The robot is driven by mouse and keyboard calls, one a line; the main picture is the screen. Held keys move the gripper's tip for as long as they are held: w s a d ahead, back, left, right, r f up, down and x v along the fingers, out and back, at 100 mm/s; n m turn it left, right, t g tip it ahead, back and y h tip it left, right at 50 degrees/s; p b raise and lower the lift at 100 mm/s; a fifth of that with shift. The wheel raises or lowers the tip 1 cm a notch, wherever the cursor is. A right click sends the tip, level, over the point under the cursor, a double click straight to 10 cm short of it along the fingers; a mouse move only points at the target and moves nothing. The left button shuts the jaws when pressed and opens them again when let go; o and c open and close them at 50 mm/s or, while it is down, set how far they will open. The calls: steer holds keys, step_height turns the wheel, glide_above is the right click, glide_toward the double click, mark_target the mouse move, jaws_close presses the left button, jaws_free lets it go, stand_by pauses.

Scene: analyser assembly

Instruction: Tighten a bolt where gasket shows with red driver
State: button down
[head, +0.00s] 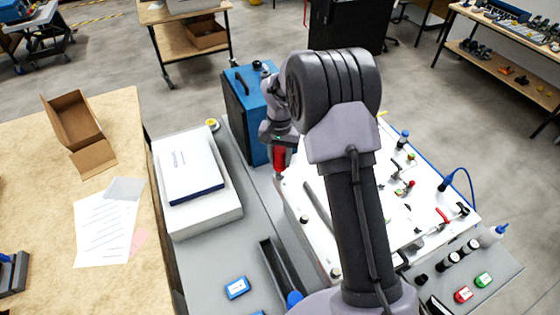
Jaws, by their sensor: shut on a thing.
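My gripper (284,141) is shut on the red driver (279,159), which hangs below it near the left edge of the white analyser panel (318,228). Whether the driver's tip touches anything is too small to tell. The panel carries several small fittings, valves and red-handled parts. My arm crosses in front of the panel and hides its middle. I cannot make out any single bolt or a showing gasket at this size.
A blue case (238,112) stands just left of and behind my gripper. A white box with a booklet (190,175) lies further left. A dark tray (272,262) and a small blue box (237,288) lie in front.

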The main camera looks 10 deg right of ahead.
steer(key=m+b, duration=0.1)
steer(key=m, duration=0.1)
steer(key=m+b, duration=0.1)
steer(key=m, duration=0.2)
steer(key=m+b, duration=0.2)
steer(key=shift+f+m, duration=0.25)
steer(key=shift+m, duration=0.05)
steer(key=shift+r+m, duration=0.2)
steer(key=shift+m, duration=0.4)
steer(key=c, duration=1.1)
jaws_free()
steer(key=shift+o, duration=0.2)
